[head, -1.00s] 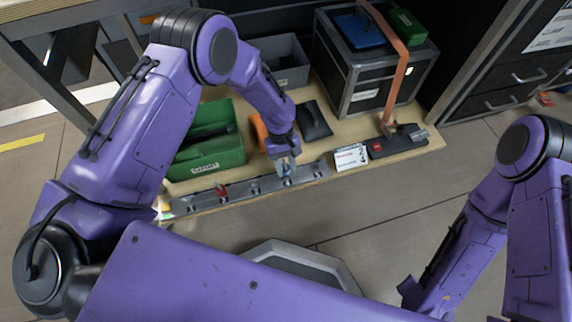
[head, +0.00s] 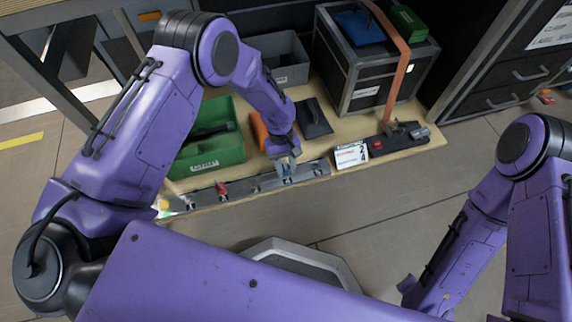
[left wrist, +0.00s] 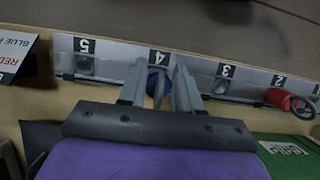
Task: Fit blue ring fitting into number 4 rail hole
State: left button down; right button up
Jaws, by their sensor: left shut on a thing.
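The grey rail (head: 250,188) lies along the front edge of the wooden bench top. In the left wrist view its numbered holes show, with the label 4 (left wrist: 159,57) just beyond my gripper. My left gripper (head: 287,170) points down at the rail, and it also shows in the left wrist view (left wrist: 158,88). It is shut on the blue ring fitting (left wrist: 156,80), at the number 4 hole. The fingers hide most of the fitting and the hole, so I cannot tell how deep it sits. My right gripper is not in view.
A red fitting (left wrist: 279,99) sits in the rail near label 2. A green bin (head: 212,150), a grey bin (head: 285,60) and a black case (head: 365,75) stand behind. A printed card (head: 351,155) stands right of the rail. Floor in front is clear.

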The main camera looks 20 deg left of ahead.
pick_arm(q)
jog(key=shift+f, duration=0.6)
jog(key=c, duration=0.7)
grip_release()
jog(key=shift+r, duration=0.2)
jog(key=p+v, duration=0.3)
jog(key=v, duration=0.7)
jog(key=shift+p, duration=0.4)
jog(key=shift+a, duration=0.1)
